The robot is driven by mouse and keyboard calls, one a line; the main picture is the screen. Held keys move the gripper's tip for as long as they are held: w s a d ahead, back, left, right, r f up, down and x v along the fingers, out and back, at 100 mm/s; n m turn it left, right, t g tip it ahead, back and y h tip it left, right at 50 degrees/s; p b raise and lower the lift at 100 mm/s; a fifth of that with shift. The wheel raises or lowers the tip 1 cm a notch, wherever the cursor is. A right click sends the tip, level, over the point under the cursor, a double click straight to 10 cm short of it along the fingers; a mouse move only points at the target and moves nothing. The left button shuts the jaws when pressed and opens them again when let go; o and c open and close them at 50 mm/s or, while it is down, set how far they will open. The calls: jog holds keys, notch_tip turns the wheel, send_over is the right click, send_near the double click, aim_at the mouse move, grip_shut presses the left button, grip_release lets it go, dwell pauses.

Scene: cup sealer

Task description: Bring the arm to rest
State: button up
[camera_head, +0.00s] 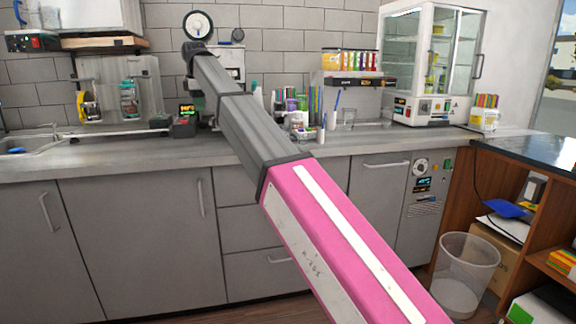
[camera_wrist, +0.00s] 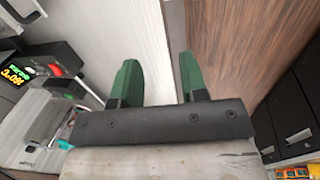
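My arm stretches from the lower right of the head view up over the counter (camera_head: 90,160) toward the back wall. Its pink link is nearest, and grey links run on to a dark joint at the upper left. My gripper (camera_wrist: 159,78) shows in the wrist view with its two green fingers well apart and nothing between them. I cannot make out the gripper in the head view. A machine with a lit display (camera_head: 187,109) stands beside the arm's far part, partly hidden by it. That display also shows at the left of the wrist view (camera_wrist: 17,76).
A glass-doored cabinet (camera_head: 432,60) stands at the right end of the counter. Bottles and jars (camera_head: 300,118) crowd the middle. A sink (camera_head: 25,146) is at the left. A clear bin (camera_head: 466,268) stands on the floor by a wooden shelf (camera_head: 462,200). The left counter front is fairly clear.

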jog(key=d+f+m, duration=0.3)
jog(key=d+f, duration=0.6)
jog(key=f, duration=0.3)
jog(key=s+d+f+m+g, duration=0.1)
jog(key=d+f+m, duration=0.2)
jog(key=d+f, duration=0.75)
jog(key=d+f+m, duration=0.4)
jog(key=d+f, duration=0.4)
jog(key=f, duration=0.6)
jog(key=s+d+f+m+g, duration=0.1)
jog(key=s+d+f+m, duration=0.9)
jog(key=s+d+f, duration=1.2)
jog(key=shift+d+f+m, duration=0.3)
jog(key=shift+d+f, duration=0.3)
jog(key=shift+f, duration=0.2)
